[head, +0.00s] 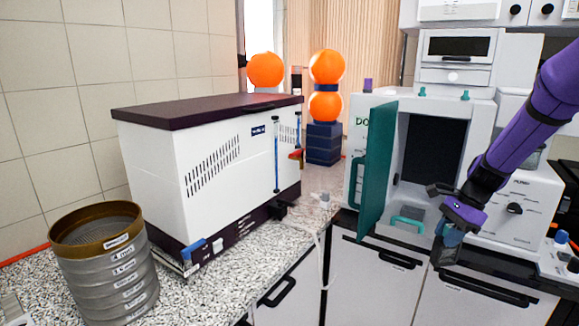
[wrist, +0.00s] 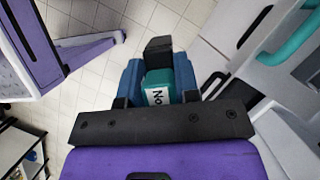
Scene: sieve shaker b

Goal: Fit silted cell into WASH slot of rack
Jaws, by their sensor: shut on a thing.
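My gripper (head: 449,236) hangs at the right of the head view, in front of the white cabinet's lower edge. In the wrist view my gripper (wrist: 158,82) has its blue fingers closed on a teal block (wrist: 158,78) with a white label that starts "No". A dark end of this block sticks out past the fingers. I cannot tell from the label whether it is the silted cell. In the head view the fingers mostly hide it. I cannot make out a rack or a slot marked WASH in either view.
A white cabinet (head: 478,127) stands open behind my gripper, its teal door (head: 376,165) swung out to the left. A large white machine (head: 212,165) and stacked sieves (head: 104,272) stand on the left counter. Tiled floor lies below my gripper.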

